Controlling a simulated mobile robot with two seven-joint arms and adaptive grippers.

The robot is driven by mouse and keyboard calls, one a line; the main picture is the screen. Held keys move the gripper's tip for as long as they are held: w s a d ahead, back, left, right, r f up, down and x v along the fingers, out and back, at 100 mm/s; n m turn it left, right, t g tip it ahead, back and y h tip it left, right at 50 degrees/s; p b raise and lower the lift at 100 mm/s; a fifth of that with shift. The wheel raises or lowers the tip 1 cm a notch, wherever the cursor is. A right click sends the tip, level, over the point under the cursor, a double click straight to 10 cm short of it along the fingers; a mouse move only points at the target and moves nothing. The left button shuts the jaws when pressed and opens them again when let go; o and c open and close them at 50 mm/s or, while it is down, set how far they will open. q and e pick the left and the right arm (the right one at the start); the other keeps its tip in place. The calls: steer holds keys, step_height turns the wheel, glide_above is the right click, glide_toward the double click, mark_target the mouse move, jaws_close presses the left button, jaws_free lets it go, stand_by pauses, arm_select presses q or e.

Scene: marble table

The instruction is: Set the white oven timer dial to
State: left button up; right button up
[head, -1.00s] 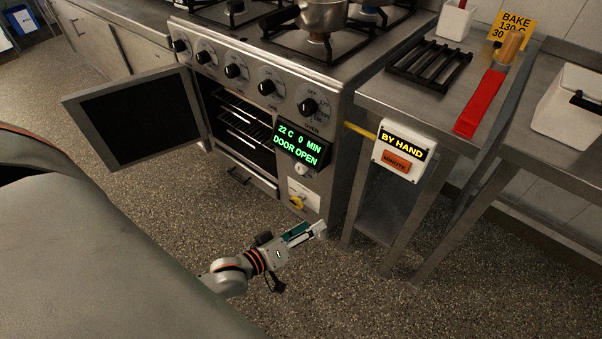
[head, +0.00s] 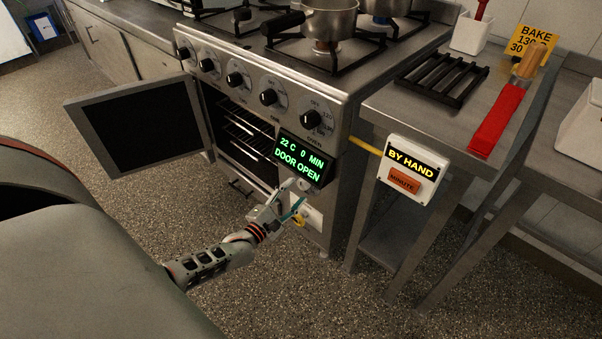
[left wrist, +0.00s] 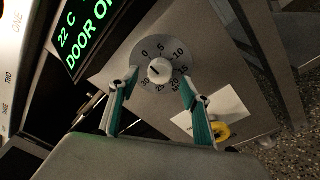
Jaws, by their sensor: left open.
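The white timer dial (left wrist: 160,71) sits on the oven front below the display, with a grey scale ring marked 0, 5, 10, 15 and on around it. It is small in the head view (head: 304,185). The fine angle of its pointer is hard to read. My left gripper (head: 292,198) is open just in front of the dial. In the left wrist view its two teal-padded fingers (left wrist: 158,78) stand on either side of the dial; I cannot tell whether they touch it. The green display (head: 301,158) reads 22 C, 0 MIN, DOOR OPEN. My right gripper is not in view.
The oven door (head: 140,125) hangs open at left. Black knobs (head: 310,119) line the panel above. A BY HAND box (head: 410,170) with an orange MINUTE button is at right. A yellow BAKE card (head: 531,42) stands behind.

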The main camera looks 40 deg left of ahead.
mark_target(301, 186)
arm_select(q)
steer(key=shift+w+f, duration=0.2)
steer(key=shift+w, duration=0.85)
steer(key=shift+w+r+b, duration=0.15)
steer(key=shift+w+b, duration=0.15)
steer(key=shift+w, duration=0.25)
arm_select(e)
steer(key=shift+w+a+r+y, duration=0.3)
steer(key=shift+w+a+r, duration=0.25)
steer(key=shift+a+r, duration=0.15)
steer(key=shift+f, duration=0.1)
arm_select(q)
steer(key=c, duration=1.1)
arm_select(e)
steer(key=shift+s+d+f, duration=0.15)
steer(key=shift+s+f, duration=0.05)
arm_select(q)
steer(key=shift+m, duration=0.3)
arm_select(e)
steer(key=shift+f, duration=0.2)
